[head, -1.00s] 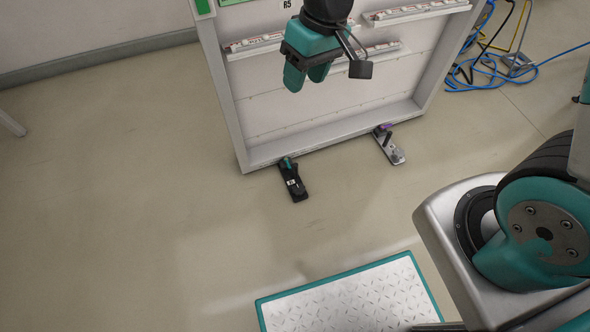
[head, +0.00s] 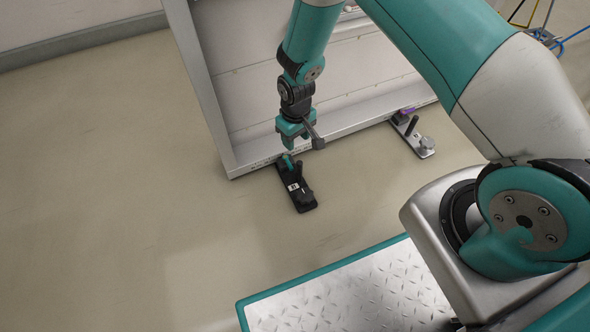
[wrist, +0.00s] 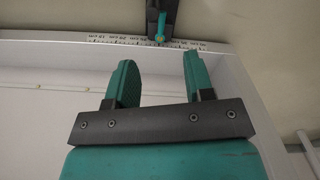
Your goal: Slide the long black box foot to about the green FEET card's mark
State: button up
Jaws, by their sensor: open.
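The long black box foot (head: 296,188) lies on the floor at the lower left part of the white lightbox frame (head: 205,95), jutting out from its bottom edge. It has a white label, an upright black post and a teal part at its frame end. In the wrist view the foot (wrist: 153,14) shows at the top centre, with its teal part by a ruler strip (wrist: 120,40) on the frame edge. My gripper (head: 291,143) is open and empty, just above the foot's frame end. Its two teal fingers (wrist: 160,75) stand apart, short of the foot. I cannot make out the green FEET card.
A second, grey foot (head: 424,146) with a purple part stands farther right on the bottom edge. My arm crosses the upper right. A teal-edged metal tread plate (head: 350,295) is in front. The floor at left is clear. Cables lie at the upper right.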

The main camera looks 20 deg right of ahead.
aim_at(299, 168)
jog(key=f+b, duration=0.2)
jog(key=f, duration=0.3)
jog(key=f+b, duration=0.3)
jog(key=f, duration=0.2)
jog(key=d+f+b, duration=0.1)
jog(key=f+b, duration=0.2)
jog(key=f, duration=0.3)
grip_shut()
jog(key=shift+d+r, duration=0.1)
